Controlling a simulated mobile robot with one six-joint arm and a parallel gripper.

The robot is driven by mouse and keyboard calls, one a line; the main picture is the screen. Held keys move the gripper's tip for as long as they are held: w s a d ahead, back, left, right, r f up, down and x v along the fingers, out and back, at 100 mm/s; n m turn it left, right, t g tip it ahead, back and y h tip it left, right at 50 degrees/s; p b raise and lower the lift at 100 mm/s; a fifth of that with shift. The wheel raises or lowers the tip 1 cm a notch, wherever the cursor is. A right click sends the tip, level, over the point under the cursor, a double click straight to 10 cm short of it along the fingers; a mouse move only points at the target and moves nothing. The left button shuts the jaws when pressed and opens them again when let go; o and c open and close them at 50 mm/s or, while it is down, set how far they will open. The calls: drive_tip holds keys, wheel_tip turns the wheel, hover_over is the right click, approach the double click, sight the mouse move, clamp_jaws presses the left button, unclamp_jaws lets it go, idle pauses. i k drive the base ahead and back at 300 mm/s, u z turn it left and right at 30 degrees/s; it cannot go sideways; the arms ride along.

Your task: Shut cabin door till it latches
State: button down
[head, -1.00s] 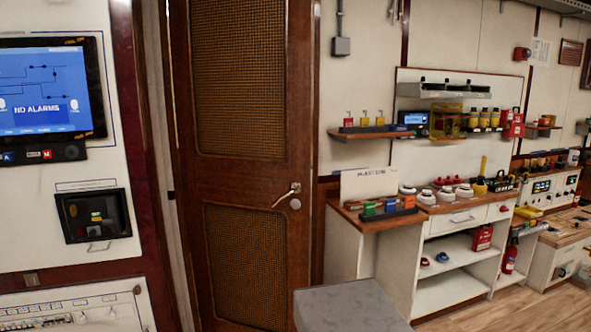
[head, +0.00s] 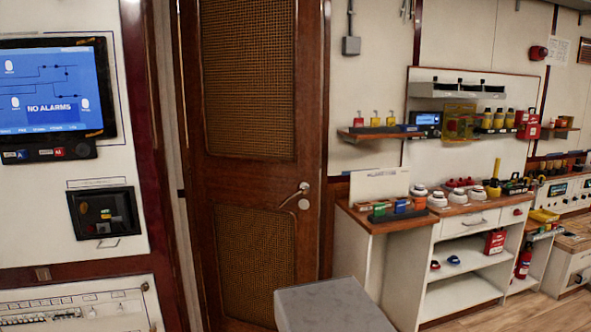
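The cabin door (head: 251,178) is a brown wooden door with two woven mesh panels, at left of centre in the head view. Its lever handle (head: 294,195) is on the right side, with a round lock plate (head: 303,204) just below. A pale strip shows between the door's left edge and the dark red frame (head: 160,150). I cannot tell from this view whether the door is latched. My gripper is not in view.
A grey-topped box (head: 335,305) stands low in front, near the door's lower right. A workbench (head: 455,215) with shelves is to the right. A wall screen (head: 55,90) and control panels (head: 104,213) are on the left. Wooden floor (head: 540,305) shows at lower right.

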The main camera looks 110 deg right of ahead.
sight(253, 71)
drive_tip(key=u, duration=0.1)
drive_tip(key=k, duration=2.35)
drive_tip(key=z, duration=0.85)
drive_tip(key=i, duration=0.7)
drive_tip(key=u, duration=0.15)
